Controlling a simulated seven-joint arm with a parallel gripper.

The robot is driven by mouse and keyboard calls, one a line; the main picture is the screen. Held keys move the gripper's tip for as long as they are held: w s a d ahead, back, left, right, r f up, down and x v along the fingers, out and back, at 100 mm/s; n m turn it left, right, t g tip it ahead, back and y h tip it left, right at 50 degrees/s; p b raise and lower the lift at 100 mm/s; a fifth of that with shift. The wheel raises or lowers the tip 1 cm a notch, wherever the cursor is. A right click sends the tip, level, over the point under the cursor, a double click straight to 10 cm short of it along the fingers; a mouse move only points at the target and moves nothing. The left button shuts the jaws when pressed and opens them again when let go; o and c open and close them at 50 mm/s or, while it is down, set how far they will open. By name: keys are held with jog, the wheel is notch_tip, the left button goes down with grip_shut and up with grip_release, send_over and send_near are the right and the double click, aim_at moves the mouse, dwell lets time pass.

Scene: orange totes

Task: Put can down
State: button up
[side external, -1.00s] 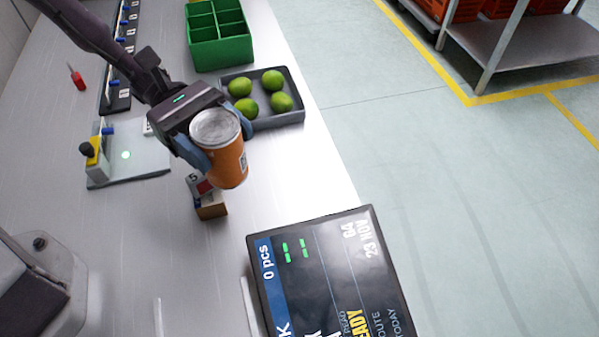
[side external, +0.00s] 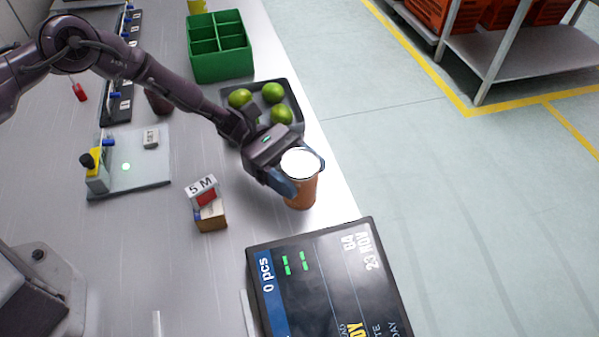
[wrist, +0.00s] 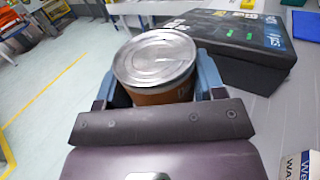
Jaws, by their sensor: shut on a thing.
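The can (side external: 302,192) is orange with a silver lid and is upright. It is at the right side of the white table (side external: 262,221), between the lime tray and the black display. My gripper (side external: 296,178) is shut on it, one blue finger on each side. In the wrist view the can's lid (wrist: 155,58) fills the middle, between the two blue fingers of my gripper (wrist: 155,85). I cannot tell whether the can's bottom touches the table.
The black display (side external: 325,275) stands just in front of the can. A grey tray of limes (side external: 293,100) and a green divided bin (side external: 220,65) are behind. Small blocks (side external: 210,212) sit to the left. The table's right edge is close to the can.

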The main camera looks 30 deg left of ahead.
jog(key=shift+f, duration=0.35)
jog(key=shift+f, duration=0.1)
jog(key=shift+f, duration=0.35)
jog(key=shift+f, duration=0.1)
jog(key=o, duration=1.1)
